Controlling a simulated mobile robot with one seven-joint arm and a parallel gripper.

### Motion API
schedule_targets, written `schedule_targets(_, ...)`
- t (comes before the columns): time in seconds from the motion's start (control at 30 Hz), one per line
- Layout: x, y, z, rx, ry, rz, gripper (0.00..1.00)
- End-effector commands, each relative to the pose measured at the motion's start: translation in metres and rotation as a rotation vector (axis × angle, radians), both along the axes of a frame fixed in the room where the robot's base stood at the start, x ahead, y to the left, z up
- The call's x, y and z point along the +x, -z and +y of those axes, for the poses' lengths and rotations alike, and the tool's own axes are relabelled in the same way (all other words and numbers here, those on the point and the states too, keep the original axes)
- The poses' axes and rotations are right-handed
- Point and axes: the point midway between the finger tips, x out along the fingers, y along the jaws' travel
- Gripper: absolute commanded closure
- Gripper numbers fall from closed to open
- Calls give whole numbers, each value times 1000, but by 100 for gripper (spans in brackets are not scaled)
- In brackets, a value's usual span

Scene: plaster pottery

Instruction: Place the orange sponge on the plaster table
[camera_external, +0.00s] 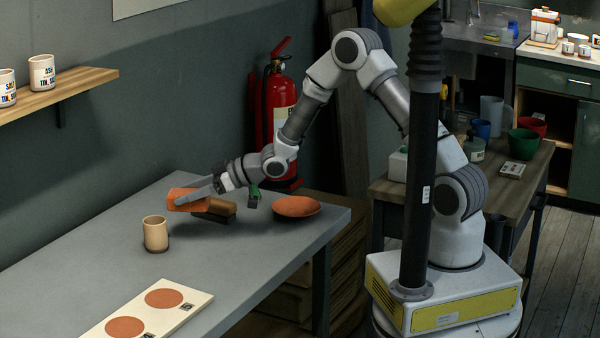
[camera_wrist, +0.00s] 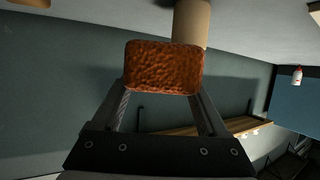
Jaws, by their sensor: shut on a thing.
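My gripper (camera_external: 188,199) is shut on the orange sponge (camera_external: 176,205). It holds the sponge above the grey table (camera_external: 215,262), near the far-left edge. In the wrist view the sponge (camera_wrist: 163,68) is a rough orange-brown block between the two fingers (camera_wrist: 163,98). A tan cylinder (camera_wrist: 191,24) shows just behind it in that view. The exact gap between the sponge and the tabletop is hard to tell.
A beige cup (camera_external: 155,234) stands in front of the gripper. A pale board with two orange discs (camera_external: 164,298) lies at the front. The table's middle is bare.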

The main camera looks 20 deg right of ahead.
Motion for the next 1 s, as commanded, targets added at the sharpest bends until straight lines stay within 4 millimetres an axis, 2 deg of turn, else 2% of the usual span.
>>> schedule_targets(0.03,-15,-1,24,3,-61,-2,76)
schedule_targets(0.1,-35,-5,51,4,-139,-2,76)
schedule_targets(0.2,-60,-9,83,3,-230,-2,76)
schedule_targets(0.3,-81,-13,106,2,-297,-1,76)
schedule_targets(0.47,-98,-16,124,1,-347,1,76)
schedule_targets(0.57,-107,-10,135,0,-358,1,76)
schedule_targets(1.0,-163,45,207,-2,-360,0,76)
